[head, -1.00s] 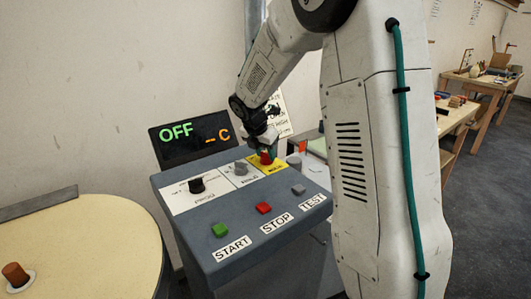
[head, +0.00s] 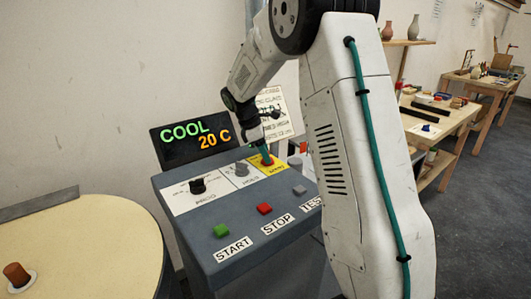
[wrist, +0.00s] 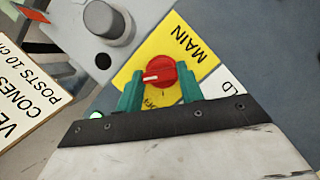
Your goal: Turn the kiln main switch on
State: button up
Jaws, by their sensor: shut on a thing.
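The kiln main switch is a red rotary knob (wrist: 160,72) with a white pointer mark, on a yellow plate (wrist: 200,57) lettered MAIN. My gripper (wrist: 158,92) has its green fingers on either side of the knob and is shut on it in the wrist view. In the head view my gripper (head: 265,150) reaches down onto the red knob (head: 267,161) at the back right of the grey control panel (head: 290,232). The display (head: 194,139) behind the panel reads COOL in green and 20 C in orange.
Green START (head: 221,230), red STOP (head: 264,208) and grey TEST (head: 299,190) buttons line the panel front. A black knob (head: 197,186) and a grey knob (head: 241,168) sit left of the red knob. A round pale-topped thing (head: 90,240) stands at left.

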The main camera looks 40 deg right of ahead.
jog(key=shift+w+m+g+y, duration=0.1)
jog(key=shift+m+g+y, duration=0.25)
jog(key=shift+m, duration=0.75)
jog(key=o, duration=1)
jog(key=v, duration=0.8)
jog(key=shift+f+m, duration=0.1)
jog(key=shift+m, duration=0.2)
